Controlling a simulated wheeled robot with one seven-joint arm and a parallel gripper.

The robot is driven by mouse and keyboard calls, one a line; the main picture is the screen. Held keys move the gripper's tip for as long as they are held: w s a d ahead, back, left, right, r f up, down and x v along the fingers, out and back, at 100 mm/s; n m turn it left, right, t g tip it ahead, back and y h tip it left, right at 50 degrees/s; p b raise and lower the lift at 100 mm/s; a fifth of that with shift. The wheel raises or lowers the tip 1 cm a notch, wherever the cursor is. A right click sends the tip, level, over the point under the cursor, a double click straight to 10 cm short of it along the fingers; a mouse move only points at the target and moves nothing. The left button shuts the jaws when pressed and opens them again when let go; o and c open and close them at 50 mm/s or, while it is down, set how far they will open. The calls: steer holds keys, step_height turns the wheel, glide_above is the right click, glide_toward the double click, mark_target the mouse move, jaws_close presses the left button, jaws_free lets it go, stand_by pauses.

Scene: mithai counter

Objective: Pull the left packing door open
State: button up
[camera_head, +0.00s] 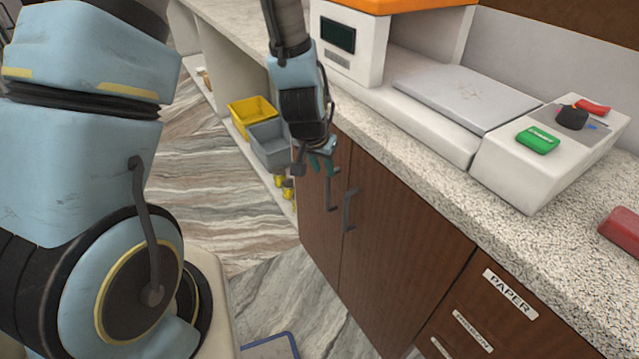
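The left packing door (316,222) is a dark brown wood panel under the counter. It looks shut, flush with the right door (395,250) beside it. A dark vertical bar handle (332,195) is on the left door near the seam. The right door has a similar handle (350,210). My gripper (320,163) hangs in front of the upper part of the left door, close to the top of its handle. Its teal fingertips look slightly apart and empty. They hide the handle's upper end, and I cannot tell whether they touch it.
A speckled stone counter (395,150) runs above the doors, with a scale (465,95) on it. Drawers with labels such as PAPER (510,292) are at right. Yellow (250,112) and grey (270,145) bins sit on the open shelf at left. The marbled floor (215,190) before the shelf is clear.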

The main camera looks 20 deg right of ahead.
mark_target(327, 182)
steer(key=p+x, duration=0.1)
steer(key=x, duration=0.8)
steer(key=shift+f, duration=0.35)
steer(key=shift+c, duration=0.3)
jaws_close()
stand_by(0.7)
